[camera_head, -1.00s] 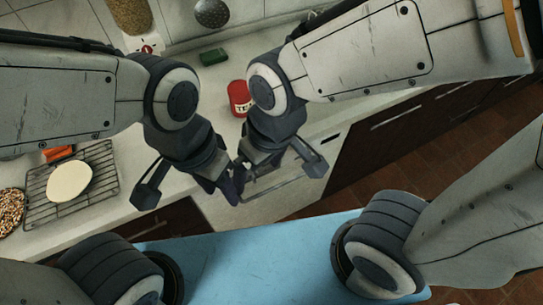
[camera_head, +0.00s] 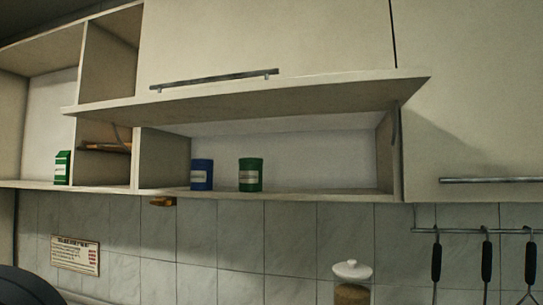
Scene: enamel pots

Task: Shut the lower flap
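The lower flap (camera_head: 260,102) of the wall cabinet is open. It sticks out toward me over the open compartment, and I see its underside. A thin stay (camera_head: 395,125) shows at its right end. A metal bar handle (camera_head: 213,79) shows just above the flap's edge, in front of the closed upper panel (camera_head: 265,35). Neither gripper is in view. A dark rounded shape at the bottom left corner may be part of my arm.
A blue can (camera_head: 202,174) and a green can (camera_head: 250,174) stand inside the open compartment. A green carton (camera_head: 62,167) stands in the left shelf. Utensils (camera_head: 487,262) hang from a rail at right. A white-lidded jar (camera_head: 351,282) is below.

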